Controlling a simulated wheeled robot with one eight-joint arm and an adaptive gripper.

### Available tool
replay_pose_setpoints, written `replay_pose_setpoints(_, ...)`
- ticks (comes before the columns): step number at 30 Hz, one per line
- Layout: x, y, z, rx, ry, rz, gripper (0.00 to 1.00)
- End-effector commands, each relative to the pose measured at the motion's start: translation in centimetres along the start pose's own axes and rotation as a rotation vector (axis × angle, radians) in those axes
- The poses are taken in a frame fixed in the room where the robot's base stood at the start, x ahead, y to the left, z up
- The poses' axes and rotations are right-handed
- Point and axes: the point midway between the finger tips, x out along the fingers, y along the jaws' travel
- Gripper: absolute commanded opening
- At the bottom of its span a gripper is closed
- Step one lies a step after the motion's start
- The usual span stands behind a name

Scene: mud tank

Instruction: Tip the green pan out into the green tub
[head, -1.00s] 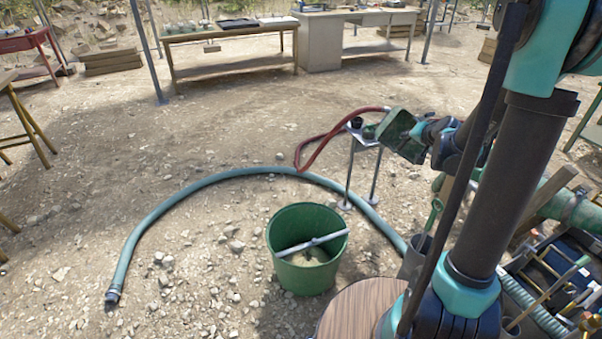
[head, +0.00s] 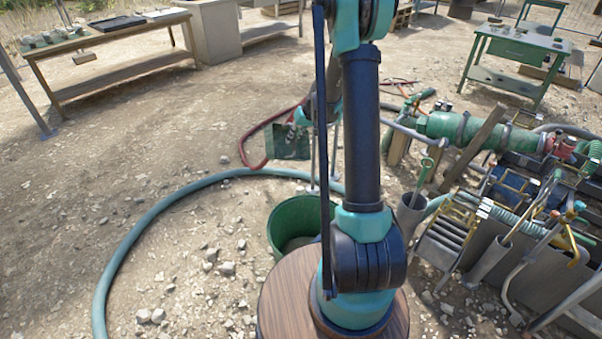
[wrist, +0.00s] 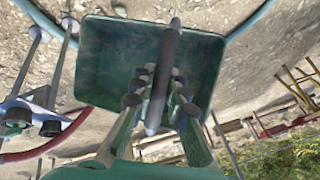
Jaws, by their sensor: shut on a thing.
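My gripper (wrist: 155,95) is shut on the grey bar-like handle (wrist: 167,60) of the green pan (wrist: 105,60). In the wrist view the pan's broad dark green face fills the upper middle, and I make out no load in it. In the head view the pan (head: 288,143) is held up in the air with a broad face toward the camera, above and beyond the green tub in the picture. My gripper is mostly hidden there behind my arm. The green tub (head: 284,222) stands upright on the ground, its right part hidden by my arm.
A teal hose (head: 148,218) curves over the gravel around the tub's left and back. A red hose (head: 243,148) and a thin-legged stand are behind the pan. Tool racks (head: 500,240) and a green pipe (head: 450,128) crowd the right. Open gravel lies left.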

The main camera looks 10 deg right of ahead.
Motion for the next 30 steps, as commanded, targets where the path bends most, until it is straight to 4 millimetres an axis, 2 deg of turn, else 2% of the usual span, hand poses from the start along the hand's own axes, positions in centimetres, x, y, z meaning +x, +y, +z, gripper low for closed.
replay_pose_setpoints(1, 1.6, 0.6, 0.2, -0.054, -0.079, 0.016, 0.00)
replay_pose_setpoints(6, 6.4, 3.1, 2.4, -0.277, -0.367, 0.125, 0.00)
replay_pose_setpoints(13, 11.2, 6.7, 6.1, -0.548, -0.660, 0.341, 0.00)
replay_pose_setpoints(16, 12.4, 7.9, 7.3, -0.611, -0.725, 0.416, 0.00)
replay_pose_setpoints(21, 13.1, 8.8, 8.3, -0.652, -0.772, 0.477, 0.00)
replay_pose_setpoints(30, 13.1, 8.8, 8.4, -0.654, -0.775, 0.483, 0.00)
